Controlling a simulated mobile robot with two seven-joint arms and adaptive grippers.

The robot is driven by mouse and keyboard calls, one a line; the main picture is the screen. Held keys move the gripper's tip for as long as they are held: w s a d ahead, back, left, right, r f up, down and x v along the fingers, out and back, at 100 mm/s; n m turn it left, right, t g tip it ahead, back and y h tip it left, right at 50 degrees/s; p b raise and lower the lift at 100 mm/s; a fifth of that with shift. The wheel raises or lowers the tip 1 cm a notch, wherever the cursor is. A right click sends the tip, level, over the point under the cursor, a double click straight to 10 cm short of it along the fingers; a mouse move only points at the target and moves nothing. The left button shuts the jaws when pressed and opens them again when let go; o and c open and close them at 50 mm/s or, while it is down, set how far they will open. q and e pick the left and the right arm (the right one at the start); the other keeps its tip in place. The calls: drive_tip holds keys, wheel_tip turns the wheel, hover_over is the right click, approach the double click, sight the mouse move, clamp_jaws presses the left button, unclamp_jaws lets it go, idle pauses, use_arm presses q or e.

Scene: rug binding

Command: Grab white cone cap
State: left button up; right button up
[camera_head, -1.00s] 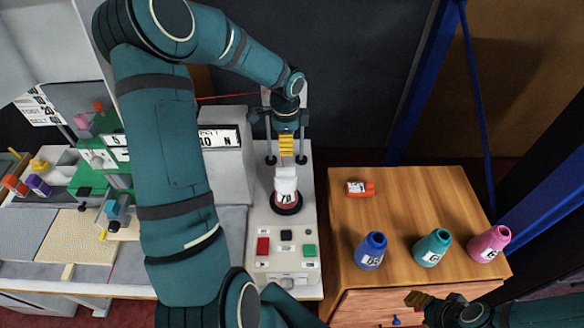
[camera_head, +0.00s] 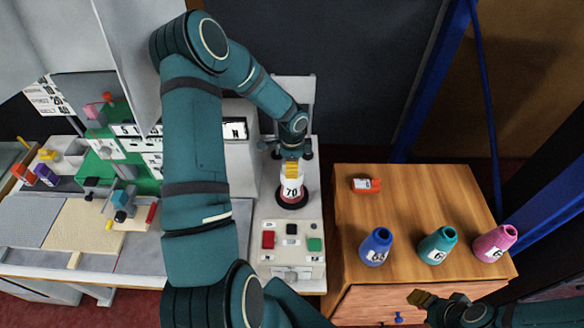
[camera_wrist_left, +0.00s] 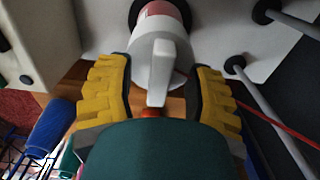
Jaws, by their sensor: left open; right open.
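The white cone cap (camera_wrist_left: 160,50) has a narrow upright grip and sits on a reddish cone. In the left wrist view, my left gripper (camera_wrist_left: 160,85) is open, with one yellow finger on each side of the grip and visible gaps between. My right gripper (camera_head: 421,298) is low at the right, away from the cap, by the wooden cabinet's front.
The machine's button panel (camera_head: 291,243) is in front of the cone. A cluttered workbench (camera_head: 60,270) is at the left.

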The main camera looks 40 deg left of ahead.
use_arm(q)
drive_tip(key=shift+c, duration=0.4)
clamp_jaws()
